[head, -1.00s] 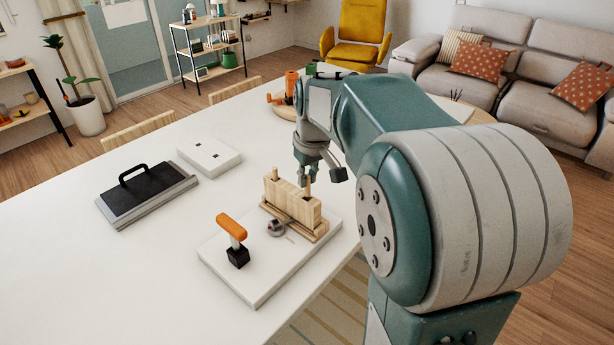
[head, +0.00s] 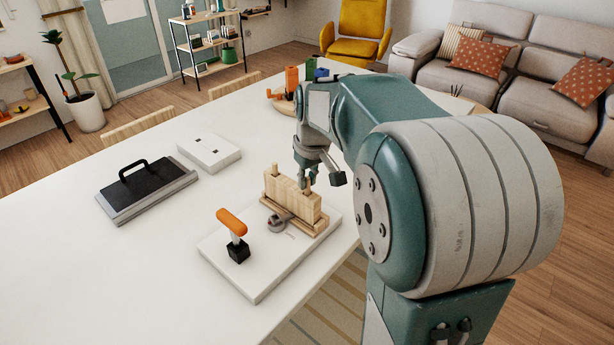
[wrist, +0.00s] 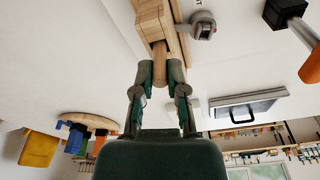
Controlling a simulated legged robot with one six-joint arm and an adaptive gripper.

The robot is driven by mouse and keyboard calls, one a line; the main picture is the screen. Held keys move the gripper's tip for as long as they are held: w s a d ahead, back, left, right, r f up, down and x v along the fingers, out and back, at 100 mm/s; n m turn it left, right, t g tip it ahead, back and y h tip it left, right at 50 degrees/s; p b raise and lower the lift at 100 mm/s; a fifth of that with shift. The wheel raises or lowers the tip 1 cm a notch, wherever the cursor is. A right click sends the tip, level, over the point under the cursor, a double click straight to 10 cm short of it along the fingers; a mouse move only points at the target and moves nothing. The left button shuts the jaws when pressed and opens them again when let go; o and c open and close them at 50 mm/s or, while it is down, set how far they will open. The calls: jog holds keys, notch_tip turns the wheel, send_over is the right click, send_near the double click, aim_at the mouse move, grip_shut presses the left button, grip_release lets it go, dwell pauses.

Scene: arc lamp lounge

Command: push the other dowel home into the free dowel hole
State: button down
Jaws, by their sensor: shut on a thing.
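A light wooden block (head: 288,200) stands upright in a fixture on a white board (head: 250,287). One dowel (head: 275,171) stands up from the left end of its top. The other dowel (head: 307,187) is at the right end, and my gripper (head: 308,182) is around it from above. In the wrist view my gripper (wrist: 161,74) is shut on this dowel (wrist: 160,62). The dowel's far end meets the block (wrist: 153,18) there. How deep it sits in its hole is hidden. A round grey metal part (head: 275,223) is against the block's near side.
An orange-handled tool (head: 231,222) stands in a black base on the board. A black plate with a handle (head: 148,188) and a white box (head: 209,151) lie to the left on the white table (head: 95,265). The table's front left is clear.

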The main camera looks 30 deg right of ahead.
jog(key=shift+f, duration=0.5)
jog(key=c, duration=0.6)
grip_release()
jog(key=r, duration=0.4)
jog(key=s+r, duration=0.1)
jog(key=r, duration=0.6)
jog(key=shift+s+d+r, duration=0.1)
jog(key=shift+s+r, duration=0.25)
